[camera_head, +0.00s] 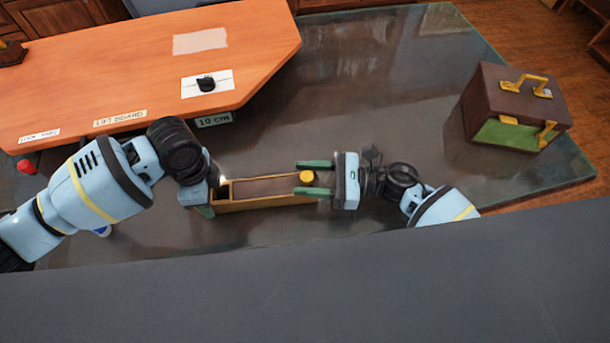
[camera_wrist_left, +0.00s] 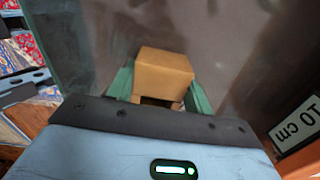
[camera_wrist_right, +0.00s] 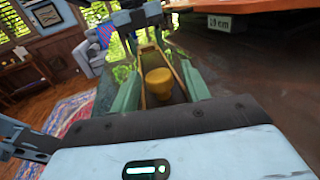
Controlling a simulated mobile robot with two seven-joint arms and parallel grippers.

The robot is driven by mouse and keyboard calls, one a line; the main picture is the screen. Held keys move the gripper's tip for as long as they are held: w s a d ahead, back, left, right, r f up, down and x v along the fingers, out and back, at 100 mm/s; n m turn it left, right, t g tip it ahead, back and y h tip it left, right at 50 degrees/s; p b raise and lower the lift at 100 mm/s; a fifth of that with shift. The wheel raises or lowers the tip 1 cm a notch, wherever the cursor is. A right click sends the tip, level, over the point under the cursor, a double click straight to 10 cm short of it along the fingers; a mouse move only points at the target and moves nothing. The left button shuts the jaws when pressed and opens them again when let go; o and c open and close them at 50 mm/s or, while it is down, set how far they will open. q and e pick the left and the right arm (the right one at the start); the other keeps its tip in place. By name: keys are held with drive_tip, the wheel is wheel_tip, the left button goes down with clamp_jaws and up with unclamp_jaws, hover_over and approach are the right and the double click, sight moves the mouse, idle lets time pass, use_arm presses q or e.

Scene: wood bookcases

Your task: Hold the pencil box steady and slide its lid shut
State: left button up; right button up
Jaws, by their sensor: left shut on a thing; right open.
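The narrow wooden pencil box (camera_head: 268,203) lies on the dark glass table, left of centre in the head view. Its dark brown lid (camera_head: 265,187) has a round yellow knob (camera_head: 306,176) at the right end. A small gap shows at the box's left end. My left gripper (camera_head: 207,203) is shut on that left end; the left wrist view shows the box's end (camera_wrist_left: 163,72) between its green fingers. My right gripper (camera_head: 317,178) is open at the right end, its fingers on either side of the knob. The knob also shows in the right wrist view (camera_wrist_right: 158,82); contact cannot be told.
An orange board (camera_head: 130,70) marked "10 cm" stands behind the box, with a black knob (camera_head: 206,84) on a white plate. A brown and green case (camera_head: 515,108) with yellow handles stands at the right. Clear glass lies between the board and the case.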

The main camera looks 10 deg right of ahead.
drive_tip(key=d, duration=0.3)
drive_tip(key=s+d, duration=0.1)
drive_tip(key=d, duration=0.3)
drive_tip(key=s+d, duration=0.1)
drive_tip(key=d, duration=0.3)
drive_tip(key=shift+s, duration=0.15)
use_arm(q)
drive_tip(key=o, duration=1.2)
drive_tip(key=shift+o, duration=0.2)
wheel_tip(320, 180, up, 12)
